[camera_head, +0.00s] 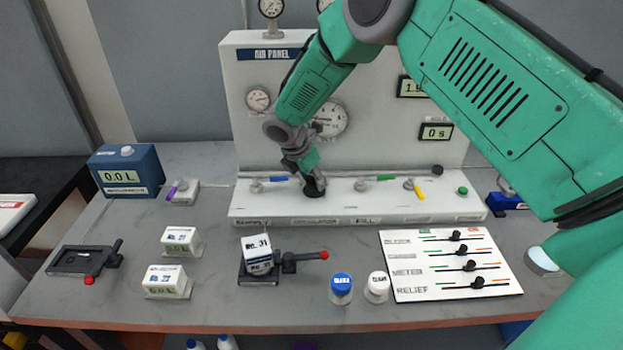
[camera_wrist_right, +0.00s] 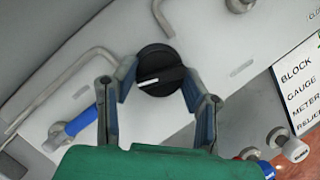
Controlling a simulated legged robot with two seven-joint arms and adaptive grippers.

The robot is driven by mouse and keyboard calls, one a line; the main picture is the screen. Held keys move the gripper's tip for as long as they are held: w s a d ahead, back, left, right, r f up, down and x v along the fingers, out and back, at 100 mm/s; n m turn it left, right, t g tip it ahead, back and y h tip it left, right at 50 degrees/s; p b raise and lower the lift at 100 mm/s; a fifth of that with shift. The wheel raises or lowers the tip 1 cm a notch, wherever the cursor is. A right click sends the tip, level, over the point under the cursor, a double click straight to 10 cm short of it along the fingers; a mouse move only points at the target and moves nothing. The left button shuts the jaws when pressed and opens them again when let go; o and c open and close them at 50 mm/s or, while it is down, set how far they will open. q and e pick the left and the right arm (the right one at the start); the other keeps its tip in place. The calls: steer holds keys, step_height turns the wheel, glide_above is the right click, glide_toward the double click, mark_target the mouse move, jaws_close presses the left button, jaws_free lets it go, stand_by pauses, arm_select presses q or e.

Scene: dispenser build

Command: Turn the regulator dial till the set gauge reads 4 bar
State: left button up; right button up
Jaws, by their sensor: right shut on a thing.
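The regulator dial (camera_wrist_right: 160,68) is a round black knob with a white pointer line, on the white ledge of the air panel (camera_head: 240,212). In the head view the dial (camera_head: 315,188) is partly covered by my right gripper (camera_head: 308,172). In the right wrist view my right gripper (camera_wrist_right: 158,78) has one finger on each side of the dial and is shut on it. A large round gauge (camera_head: 331,118) on the panel is partly hidden behind my right arm. A smaller gauge (camera_head: 258,98) is to its left. Neither reading is legible. My left gripper is out of view.
A blue-handled lever (camera_wrist_right: 78,122) is close to the left finger. Green (camera_head: 385,177) and yellow (camera_head: 418,191) levers are farther right on the ledge.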

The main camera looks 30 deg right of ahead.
steer(key=shift+w+r, duration=0.1)
stand_by(0.8)
steer(key=o, duration=1)
steer(key=shift+o, duration=0.6)
steer(key=shift+w+d+f, duration=0.1)
steer(key=shift+d+f, duration=0.05)
steer(key=shift+f, duration=0.05)
steer(key=v, duration=1.2)
steer(key=shift+d, duration=0.15)
